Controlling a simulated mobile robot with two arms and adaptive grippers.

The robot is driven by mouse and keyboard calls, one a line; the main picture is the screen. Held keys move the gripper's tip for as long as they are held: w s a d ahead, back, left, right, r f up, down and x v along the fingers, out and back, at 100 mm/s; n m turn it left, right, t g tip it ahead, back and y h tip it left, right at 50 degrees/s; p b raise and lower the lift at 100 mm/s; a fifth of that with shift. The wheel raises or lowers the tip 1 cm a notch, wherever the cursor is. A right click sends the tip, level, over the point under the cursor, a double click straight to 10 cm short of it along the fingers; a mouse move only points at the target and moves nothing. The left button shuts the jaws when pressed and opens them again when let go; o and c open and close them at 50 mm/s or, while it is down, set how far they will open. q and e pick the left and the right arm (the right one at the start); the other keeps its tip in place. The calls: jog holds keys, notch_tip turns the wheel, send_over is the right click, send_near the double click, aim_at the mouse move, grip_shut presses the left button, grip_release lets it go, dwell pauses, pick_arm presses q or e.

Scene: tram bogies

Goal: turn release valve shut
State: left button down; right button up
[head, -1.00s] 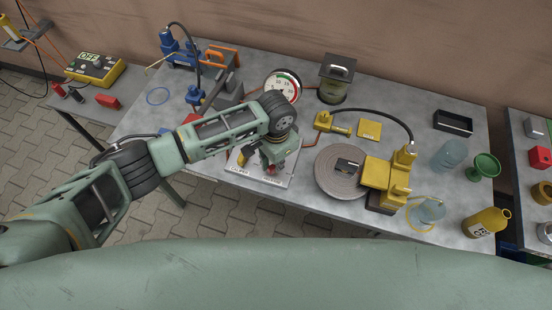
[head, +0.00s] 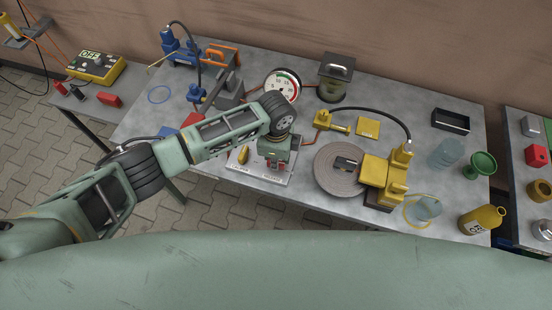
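A pale valve panel (head: 250,172) lies on the table with printed labels along its front edge, too small to read surely. A yellow lever (head: 243,154) stands on its left part. My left gripper (head: 272,164) points down over the panel's right part. A small bit of red shows at its fingertips, perhaps the release valve's handle. The gripper and wrist hide most of that valve, so I cannot tell its position or whether the fingers grip it. My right gripper is not in view.
A round dial gauge (head: 282,84) stands behind my wrist. A grey disc (head: 340,170) and a yellow caliper-like unit (head: 376,172) lie to the right. A blue pump (head: 180,50) stands at the back left. A green funnel (head: 480,163) and yellow bottle (head: 482,220) are far right.

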pick_arm(q)
jog(key=shift+m, duration=0.5)
jog(key=c, duration=1.7)
grip_release()
notch_tip(320, 180, up, 12)
